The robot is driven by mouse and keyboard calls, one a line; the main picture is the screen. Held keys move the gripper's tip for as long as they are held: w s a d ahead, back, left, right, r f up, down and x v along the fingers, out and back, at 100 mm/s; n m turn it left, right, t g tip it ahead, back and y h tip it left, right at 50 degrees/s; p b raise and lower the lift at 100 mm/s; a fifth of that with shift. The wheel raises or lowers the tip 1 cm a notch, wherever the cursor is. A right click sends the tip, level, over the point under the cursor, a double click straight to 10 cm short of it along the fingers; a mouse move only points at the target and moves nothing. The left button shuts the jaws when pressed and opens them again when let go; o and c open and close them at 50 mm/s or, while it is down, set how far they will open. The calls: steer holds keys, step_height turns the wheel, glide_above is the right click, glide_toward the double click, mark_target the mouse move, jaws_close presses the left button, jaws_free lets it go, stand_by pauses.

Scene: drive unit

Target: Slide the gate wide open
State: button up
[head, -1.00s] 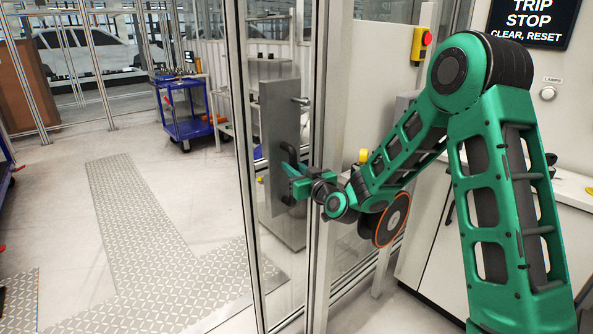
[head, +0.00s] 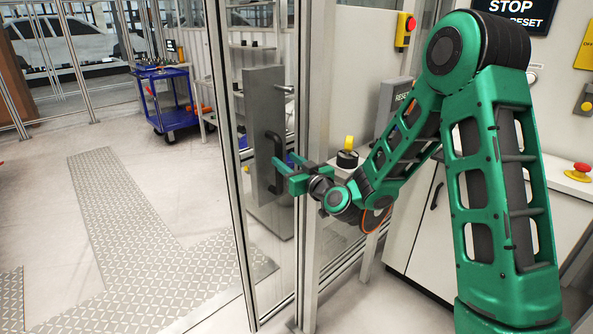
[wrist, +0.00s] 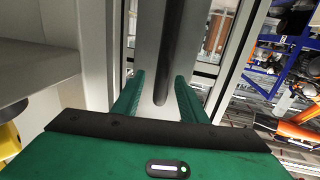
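The gate is a clear panel in a grey metal frame (head: 229,190), standing upright at the centre of the head view. A grey plate (head: 263,105) on it carries a black bar handle (head: 274,158). The handle also shows in the wrist view (wrist: 172,50) as a dark bar ahead of and between the fingers. My gripper (head: 283,168) is open, with its green fingers pointing at the handle. In the wrist view the fingers (wrist: 158,95) stand apart with nothing clamped between them. To the left of the gate's edge is a wide open gap.
A grey post (head: 312,200) stands close to my wrist. A white cabinet (head: 410,215) with a reset box and a yellow-black knob (head: 347,153) is to the right. A blue cart (head: 168,100) stands beyond the opening. The floor with tread plates (head: 120,200) is clear at left.

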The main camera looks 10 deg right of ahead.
steer(key=v, duration=0.6)
steer(key=shift+s, duration=0.1)
stand_by(0.4)
